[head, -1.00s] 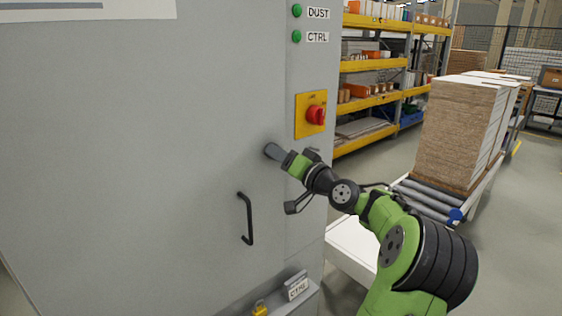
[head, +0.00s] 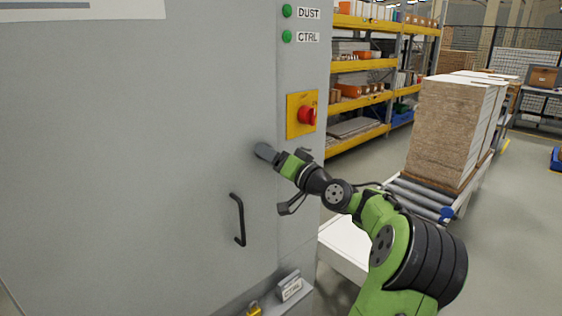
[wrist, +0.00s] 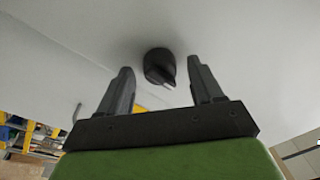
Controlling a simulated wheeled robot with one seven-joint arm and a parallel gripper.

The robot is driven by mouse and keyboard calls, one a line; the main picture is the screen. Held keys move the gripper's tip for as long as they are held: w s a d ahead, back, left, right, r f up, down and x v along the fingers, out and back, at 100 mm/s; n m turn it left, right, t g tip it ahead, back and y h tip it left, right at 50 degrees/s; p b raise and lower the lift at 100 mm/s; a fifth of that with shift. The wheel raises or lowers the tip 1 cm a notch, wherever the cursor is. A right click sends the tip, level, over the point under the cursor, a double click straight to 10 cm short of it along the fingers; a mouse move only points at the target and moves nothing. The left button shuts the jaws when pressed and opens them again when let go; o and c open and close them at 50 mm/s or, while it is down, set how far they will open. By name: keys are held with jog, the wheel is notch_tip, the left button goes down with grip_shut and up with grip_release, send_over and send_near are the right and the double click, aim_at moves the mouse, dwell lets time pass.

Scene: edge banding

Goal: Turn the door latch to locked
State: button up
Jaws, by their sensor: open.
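The door latch is a small black round knob (wrist: 160,65) on the grey cabinet door in the wrist view. Its raised grip points toward the lower right in that view, with a pale mark near its tip. My gripper (wrist: 158,90) is open, with one dark finger on each side of the knob and gaps visible on both sides. I cannot tell how far the fingertips are from the door. In the head view my gripper (head: 266,152) is close to the door (head: 120,150), right of its middle, and I cannot make out the latch behind it.
A black door handle (head: 238,220) is below left of my gripper. A red rotary switch (head: 307,115) on a yellow plate is above right. A small ledge (head: 285,297) with a yellow padlock (head: 254,310) juts out below. Stacked boards (head: 450,130) stand at the right.

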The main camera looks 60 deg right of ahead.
jog(key=v, duration=1.5)
jog(key=shift+s, duration=0.25)
jog(key=shift+a, duration=0.1)
